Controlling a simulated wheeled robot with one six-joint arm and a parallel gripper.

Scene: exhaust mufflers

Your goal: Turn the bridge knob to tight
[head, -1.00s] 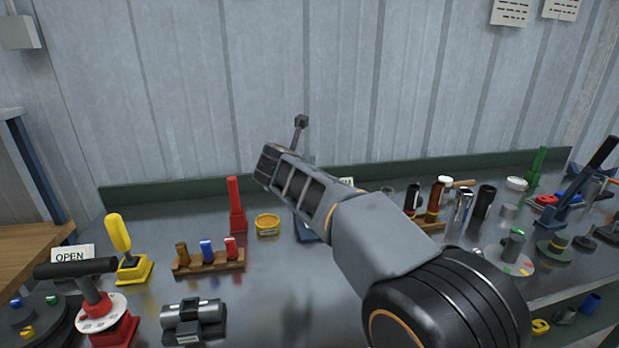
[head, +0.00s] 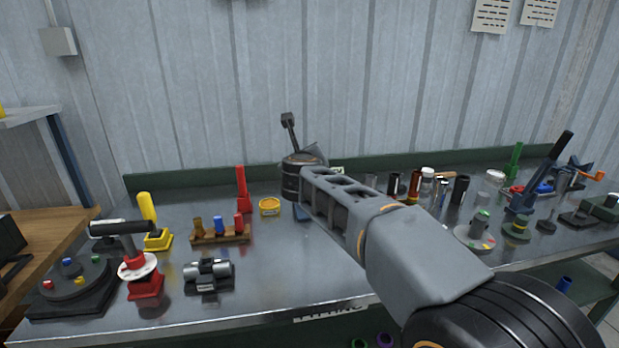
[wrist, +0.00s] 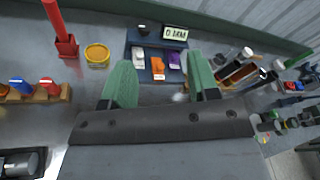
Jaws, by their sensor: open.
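No knob is legibly labelled as the bridge knob. A round pale dial (head: 474,238) with coloured sectors carries a grey knob with a green top (head: 481,220), at the right of the bench in the head view. A red stand (head: 145,285) with a white disc (head: 138,267) and a black T-handle (head: 121,228) stands at the left. My gripper (wrist: 160,75) shows two green fingers, apart and empty, above a blue holder (wrist: 133,66) with white, orange and purple pieces. In the head view my fingers are hidden behind my wrist. Both dials are apart from my gripper.
A small display (wrist: 175,32) stands behind the holder. A red lever (head: 242,190), a yellow tub (head: 269,207), a wooden rack (head: 220,236) and a yellow lever (head: 148,208) line the left. Bottles and cylinders (head: 461,189) and a blue lever (head: 540,175) crowd the right. The front middle is clear.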

